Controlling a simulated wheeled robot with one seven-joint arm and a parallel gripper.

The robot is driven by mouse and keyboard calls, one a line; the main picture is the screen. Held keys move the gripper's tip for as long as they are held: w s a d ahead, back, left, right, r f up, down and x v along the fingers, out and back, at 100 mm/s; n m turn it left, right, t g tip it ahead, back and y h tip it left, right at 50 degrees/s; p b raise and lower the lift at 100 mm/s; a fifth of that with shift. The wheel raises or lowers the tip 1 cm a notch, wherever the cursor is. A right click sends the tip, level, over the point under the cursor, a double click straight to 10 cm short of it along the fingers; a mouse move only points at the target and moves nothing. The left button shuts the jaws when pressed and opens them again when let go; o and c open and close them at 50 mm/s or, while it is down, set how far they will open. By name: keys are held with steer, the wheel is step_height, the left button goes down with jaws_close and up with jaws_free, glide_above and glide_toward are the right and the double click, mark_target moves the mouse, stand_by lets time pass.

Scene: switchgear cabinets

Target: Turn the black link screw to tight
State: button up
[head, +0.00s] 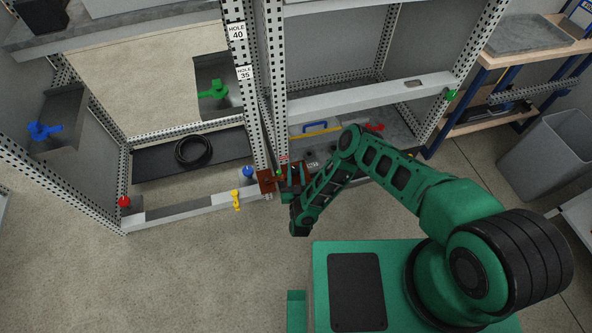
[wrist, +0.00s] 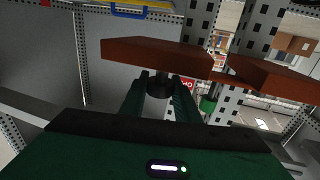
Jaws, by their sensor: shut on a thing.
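The black link screw (wrist: 160,86) sits below the copper-coloured link bar (wrist: 155,57) in the wrist view. My gripper (wrist: 160,100) has one finger on each side of the screw and is shut on it. In the head view my gripper (head: 290,178) is at the cabinet post, beside the brown link block (head: 266,181). There the screw is hidden by the gripper and cannot be made out. A second copper-coloured bar (wrist: 275,80) lies to the right in the wrist view, with a gap between the bars.
A green knob (wrist: 208,104) stands right of my fingers. Blue (head: 247,172), yellow (head: 236,199) and red (head: 124,202) knobs lie along the left cabinet's front rail. A black cable coil (head: 193,151) lies in that cabinet. The floor at lower left is clear.

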steer(key=shift+w+d+m+h, duration=0.1)
steer(key=shift+m+h, duration=0.6)
steer(key=shift+h, duration=0.4)
steer(key=o, duration=1)
steer(key=shift+o, duration=0.2)
